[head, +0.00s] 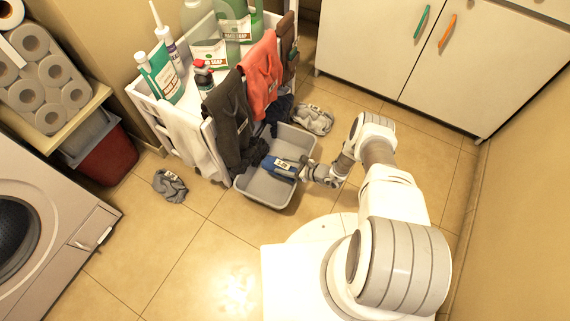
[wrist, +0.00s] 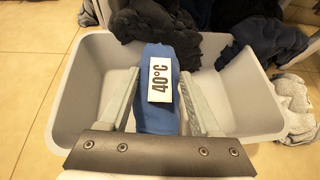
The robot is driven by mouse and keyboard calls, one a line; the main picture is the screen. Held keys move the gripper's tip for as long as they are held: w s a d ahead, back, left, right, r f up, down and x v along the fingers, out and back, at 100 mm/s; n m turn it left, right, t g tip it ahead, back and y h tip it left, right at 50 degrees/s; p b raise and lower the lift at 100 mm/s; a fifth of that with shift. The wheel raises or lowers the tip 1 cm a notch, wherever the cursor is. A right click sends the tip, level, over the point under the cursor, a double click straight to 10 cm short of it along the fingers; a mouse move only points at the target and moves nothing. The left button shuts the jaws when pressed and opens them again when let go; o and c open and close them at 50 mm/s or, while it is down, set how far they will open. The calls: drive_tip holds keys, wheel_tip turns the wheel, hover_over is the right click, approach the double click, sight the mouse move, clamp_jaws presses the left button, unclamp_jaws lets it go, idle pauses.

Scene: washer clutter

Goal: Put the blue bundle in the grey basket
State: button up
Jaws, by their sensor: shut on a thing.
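The blue bundle (wrist: 158,110), with a white "40°C" label, is between the two fingers of my gripper (wrist: 158,100) in the wrist view. My gripper is shut on it. The grey basket (wrist: 75,95) lies around and below the bundle, which is over the basket's inside; I cannot tell whether it touches the floor of the basket. In the head view the bundle (head: 280,170) is at the end of my arm, over the grey basket (head: 262,190). Dark cloth (wrist: 160,28) hangs over the basket's far rim and partly hides it.
A white cart (head: 150,110) with bottles and hanging clothes stands behind the basket. Grey bundles lie on the floor at left (head: 170,186) and behind the basket (head: 313,119). A washer (head: 60,215) is at left, cabinets (head: 375,45) at the back. Floor in front of the basket is clear.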

drive_tip(key=o, duration=1.5)
